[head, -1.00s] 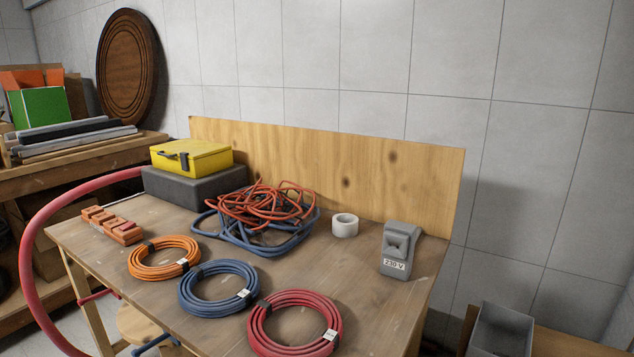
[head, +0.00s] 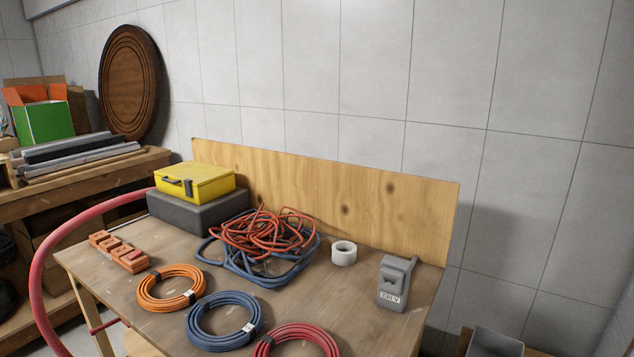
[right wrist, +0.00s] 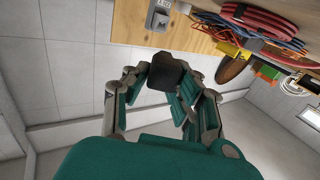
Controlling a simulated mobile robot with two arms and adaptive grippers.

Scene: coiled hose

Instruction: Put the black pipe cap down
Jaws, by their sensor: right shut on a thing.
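The black pipe cap (right wrist: 165,73) shows in the right wrist view as a small dark block between the fingers of my right gripper (right wrist: 160,88). The gripper is shut on it. The cap is held in the air, apart from the table, which appears at the top of that view. The cap and my right gripper are not in the head view. My left gripper is in neither view.
The wooden table (head: 290,305) bears orange (head: 171,288), blue (head: 224,321) and red (head: 297,342) coils, a tangled hose heap (head: 262,243), a white tape roll (head: 343,253), a grey 230 V box (head: 394,283), and a yellow case (head: 195,182). Bare tabletop lies around the tape roll.

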